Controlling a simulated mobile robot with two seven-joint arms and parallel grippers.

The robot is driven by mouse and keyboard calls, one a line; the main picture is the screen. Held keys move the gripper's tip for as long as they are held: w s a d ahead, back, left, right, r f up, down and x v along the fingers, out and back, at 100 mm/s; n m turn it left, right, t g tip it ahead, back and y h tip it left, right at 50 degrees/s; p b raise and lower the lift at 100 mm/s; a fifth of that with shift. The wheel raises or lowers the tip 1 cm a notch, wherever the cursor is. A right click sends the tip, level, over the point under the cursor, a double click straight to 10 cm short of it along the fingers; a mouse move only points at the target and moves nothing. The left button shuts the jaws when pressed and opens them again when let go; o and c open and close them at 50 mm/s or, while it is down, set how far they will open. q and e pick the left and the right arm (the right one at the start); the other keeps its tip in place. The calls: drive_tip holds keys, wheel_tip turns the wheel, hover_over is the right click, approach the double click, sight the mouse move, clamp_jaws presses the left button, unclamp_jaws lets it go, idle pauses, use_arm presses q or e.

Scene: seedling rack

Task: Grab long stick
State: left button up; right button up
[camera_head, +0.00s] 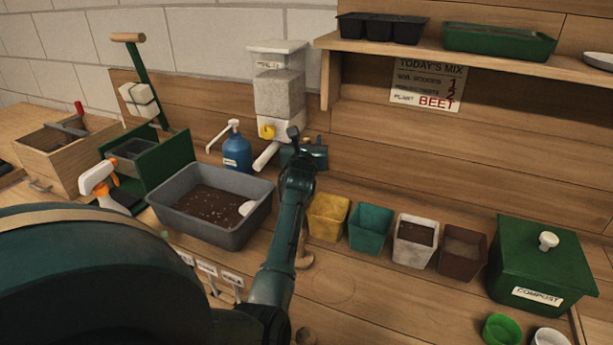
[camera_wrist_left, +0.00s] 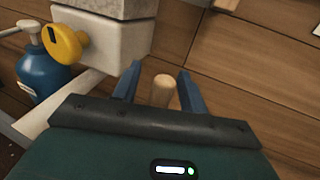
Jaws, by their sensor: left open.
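A rounded wooden stick end (camera_wrist_left: 163,90) shows between the two blue fingers of my left gripper in the left wrist view. The gripper (camera_wrist_left: 155,82) is open, with a finger on each side of the stick and gaps visible. The stick's lower part is hidden behind the gripper body. In the head view my left gripper (camera_head: 296,138) is beside the dispenser's lower right, and I cannot make out the stick there. My right gripper is not in view.
The dispenser (camera_head: 279,85) with its yellow knob and the blue pump bottle (camera_head: 237,152) stand left of the gripper. A grey soil tray (camera_head: 173,218) is nearer. Several pots, including a yellow one (camera_head: 327,218), and a green compost bin (camera_head: 540,268) stand right. A shelf (camera_head: 450,58) overhangs the back.

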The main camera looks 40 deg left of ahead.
use_arm(q)
clamp_jaws()
idle(0.4)
drive_tip(key=shift+r, duration=0.2)
